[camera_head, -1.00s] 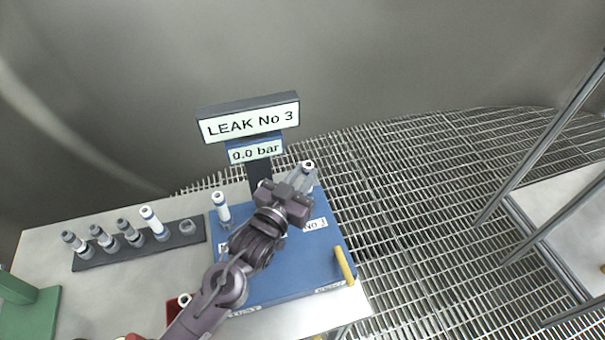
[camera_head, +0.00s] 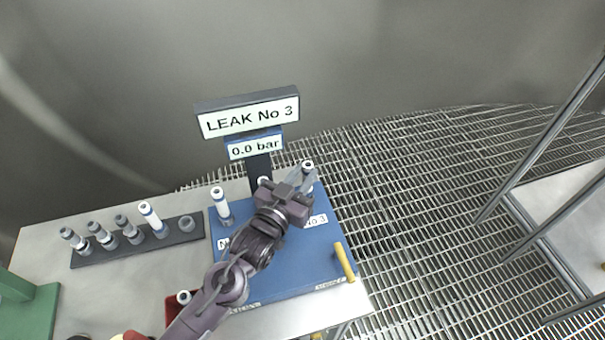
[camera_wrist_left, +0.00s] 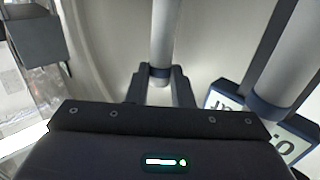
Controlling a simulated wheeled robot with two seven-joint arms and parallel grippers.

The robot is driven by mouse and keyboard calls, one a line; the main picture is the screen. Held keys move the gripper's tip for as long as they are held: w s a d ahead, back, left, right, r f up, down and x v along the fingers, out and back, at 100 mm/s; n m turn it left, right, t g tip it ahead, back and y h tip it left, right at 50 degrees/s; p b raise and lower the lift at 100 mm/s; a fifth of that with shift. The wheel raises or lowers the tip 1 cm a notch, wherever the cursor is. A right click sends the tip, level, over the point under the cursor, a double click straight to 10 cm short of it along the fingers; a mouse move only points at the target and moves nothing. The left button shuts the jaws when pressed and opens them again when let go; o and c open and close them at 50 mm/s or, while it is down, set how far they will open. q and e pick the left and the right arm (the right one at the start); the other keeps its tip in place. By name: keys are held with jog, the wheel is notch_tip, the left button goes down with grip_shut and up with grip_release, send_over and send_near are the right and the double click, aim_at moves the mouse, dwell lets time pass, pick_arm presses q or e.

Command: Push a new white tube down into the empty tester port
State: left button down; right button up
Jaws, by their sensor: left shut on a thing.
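My left gripper (camera_head: 300,182) reaches over the blue tester (camera_head: 300,262) and is shut on a white tube (camera_head: 307,166) at its far right corner. In the left wrist view the same tube (camera_wrist_left: 164,35) stands between the fingers, with a dark blue band near the grip. Another white tube (camera_head: 221,206) with a blue band stands upright at the tester's left. A third white top (camera_head: 264,181) shows just behind the gripper, mostly hidden. My right gripper is not in view.
A sign reading LEAK No 3 (camera_head: 248,117) and a 0.0 bar display (camera_head: 255,147) stand behind the gripper. A yellow handle (camera_head: 345,262) is at the tester's right. A dark rack (camera_head: 105,253) holds several tubes. A red container (camera_head: 172,308) is in front.

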pick_arm(q)
jog(key=shift+f+b, duration=0.45)
jog(key=shift+f, duration=0.45)
jog(key=c, duration=1.2)
grip_release()
jog(key=b+v, duration=0.1)
jog(key=v, duration=0.6)
jog(key=shift+s+a+b, duration=0.15)
jog(key=shift+s+b, duration=0.15)
jog(key=shift+s, duration=0.05)
